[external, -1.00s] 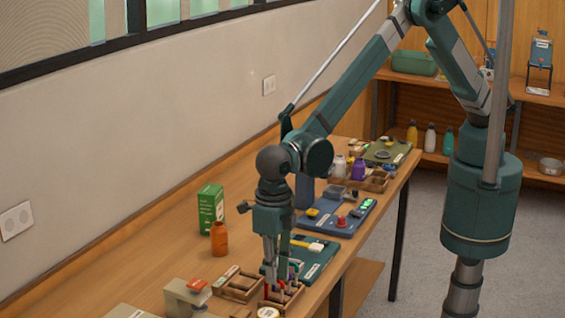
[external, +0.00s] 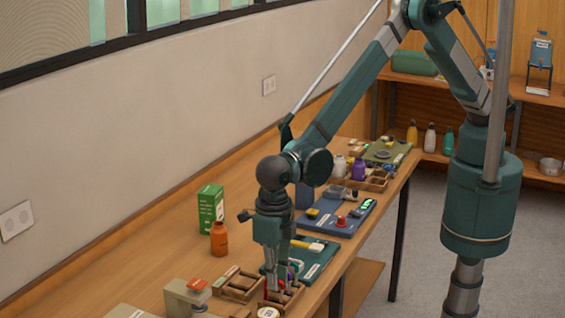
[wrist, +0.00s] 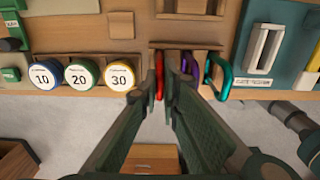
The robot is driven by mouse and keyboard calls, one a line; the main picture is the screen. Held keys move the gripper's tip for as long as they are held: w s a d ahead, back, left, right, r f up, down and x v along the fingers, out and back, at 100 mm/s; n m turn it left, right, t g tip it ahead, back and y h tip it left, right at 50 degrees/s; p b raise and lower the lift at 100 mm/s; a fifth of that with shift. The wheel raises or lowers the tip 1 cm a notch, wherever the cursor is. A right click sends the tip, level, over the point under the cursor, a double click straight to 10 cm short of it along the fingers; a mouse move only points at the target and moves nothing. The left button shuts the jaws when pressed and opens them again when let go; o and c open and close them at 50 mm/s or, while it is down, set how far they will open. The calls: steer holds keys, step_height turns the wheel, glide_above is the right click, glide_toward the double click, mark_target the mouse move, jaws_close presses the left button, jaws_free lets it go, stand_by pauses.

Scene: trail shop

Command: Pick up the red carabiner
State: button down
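The red carabiner (wrist: 159,77) hangs upright at a small wooden rack at the bench's front edge. In the external view it shows as a small patch of red (external: 267,291) beside my fingers. My gripper (wrist: 160,82) has its fingertips on either side of the red carabiner, with a narrow gap between them. I see no clear contact with either finger. In the external view my gripper (external: 273,289) points down at the rack. A purple carabiner (wrist: 192,66) and a teal carabiner (wrist: 219,76) hang just right of it.
Numbered round discs (wrist: 82,75) stand left of the rack. A teal board (wrist: 255,75) lies to the right. An orange bottle (external: 219,239) and a green box (external: 210,209) stand farther back on the bench.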

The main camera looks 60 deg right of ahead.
steer(key=shift+r, duration=0.1)
stand_by(0.3)
steer(key=shift+r+b, duration=0.4)
steer(key=shift+r, duration=4.5)
